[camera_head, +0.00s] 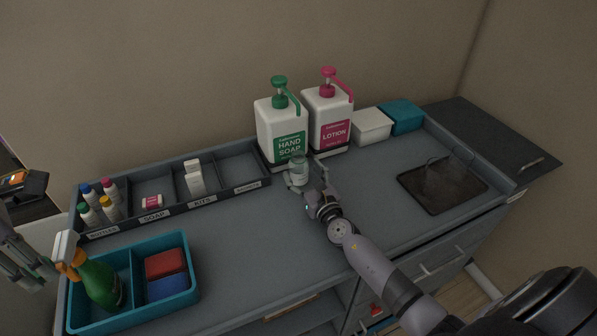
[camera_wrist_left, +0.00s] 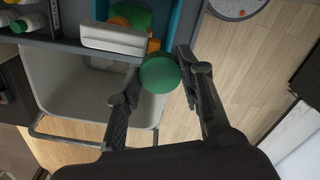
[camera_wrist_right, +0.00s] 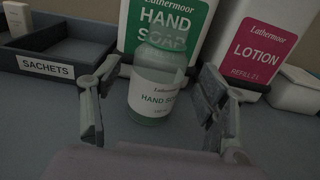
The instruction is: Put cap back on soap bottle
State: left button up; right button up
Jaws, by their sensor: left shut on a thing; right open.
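The small clear soap bottle (camera_head: 298,170) stands upright on the counter in front of the large hand soap dispenser. In the right wrist view the bottle (camera_wrist_right: 155,98) has a white "HAND SOAP" label, and its top blends into the dispenser behind. My right gripper (camera_head: 309,184) is open, with one finger on each side of the bottle. In the left wrist view my left gripper is shut on a round green cap (camera_wrist_left: 160,75), held at its fingertips. In the head view the left gripper (camera_head: 38,268) is at the far left edge, beside the teal caddy; the cap cannot be made out there.
The teal caddy (camera_head: 197,268) holds a green spray bottle (camera_head: 101,284) and cloths. The divided tray (camera_head: 225,196) runs along the back left. Hand soap (camera_head: 283,130) and lotion (camera_head: 329,118) dispensers stand behind the bottle. A grey bin (camera_wrist_left: 60,95) is below the left gripper. The middle counter is clear.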

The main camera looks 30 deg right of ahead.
aim_at(303, 173)
jog(key=w, duration=0.3)
jog(key=shift+w+f, duration=0.15)
jog(key=shift+w, duration=0.05)
jog(key=shift+s, duration=0.1)
jog(key=shift+c, duration=0.4)
jog(key=c, duration=1.2)
